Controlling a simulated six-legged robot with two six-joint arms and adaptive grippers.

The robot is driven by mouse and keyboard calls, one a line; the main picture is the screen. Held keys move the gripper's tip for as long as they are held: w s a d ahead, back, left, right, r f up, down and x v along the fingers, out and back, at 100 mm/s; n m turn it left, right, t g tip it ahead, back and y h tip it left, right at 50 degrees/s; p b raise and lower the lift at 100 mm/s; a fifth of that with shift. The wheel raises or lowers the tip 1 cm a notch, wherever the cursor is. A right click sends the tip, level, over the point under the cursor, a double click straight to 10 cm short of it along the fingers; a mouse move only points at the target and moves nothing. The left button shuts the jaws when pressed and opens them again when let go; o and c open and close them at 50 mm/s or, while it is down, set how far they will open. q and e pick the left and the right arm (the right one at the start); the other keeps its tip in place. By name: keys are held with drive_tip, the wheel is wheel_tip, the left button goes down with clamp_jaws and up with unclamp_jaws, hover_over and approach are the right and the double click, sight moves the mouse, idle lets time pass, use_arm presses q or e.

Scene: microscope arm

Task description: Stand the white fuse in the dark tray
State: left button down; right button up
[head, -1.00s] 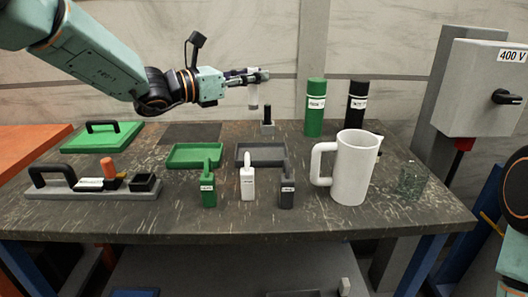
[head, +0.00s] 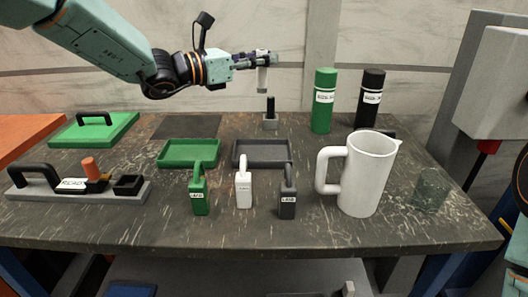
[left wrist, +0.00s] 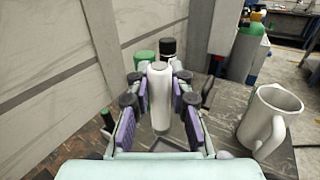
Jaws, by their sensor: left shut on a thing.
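My left gripper (head: 262,57) is shut on the white fuse (head: 262,79), a slim white cylinder with a greyish lower end. It hangs upright in the air behind the dark tray. In the left wrist view the white fuse (left wrist: 159,92) stands between the two purple-padded fingers. The dark tray (head: 236,160) is a shallow, empty rectangle in the middle of the table, right of the green tray (head: 164,161). My right gripper is out of view; only part of my right arm shows at the right edge.
A grey block with a black post (head: 270,116) stands behind the dark tray. Green, white (head: 243,189) and dark tagged pieces stand in front of the trays. A white jug (head: 365,180), a glass (head: 432,190) and green and black cylinders (head: 370,100) stand to the right.

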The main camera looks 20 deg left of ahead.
sight(258, 92)
use_arm(q)
wheel_tip(258, 92, down, 7)
drive_tip(key=b, duration=0.2)
drive_tip(key=shift+w+a+r+b, duration=0.1)
drive_tip(key=shift+r+b, duration=0.1)
drive_tip(key=shift+b, duration=0.1)
drive_tip(key=shift+s+f, duration=0.2)
drive_tip(key=shift+f, duration=0.2)
drive_tip(key=shift+f+b, duration=0.3)
drive_tip(key=shift+f, duration=0.05)
wheel_tip(258, 92, down, 9)
drive_tip(key=shift+w+b, duration=0.1)
drive_tip(key=shift+b, duration=1.15)
drive_tip(key=shift+w, duration=0.1)
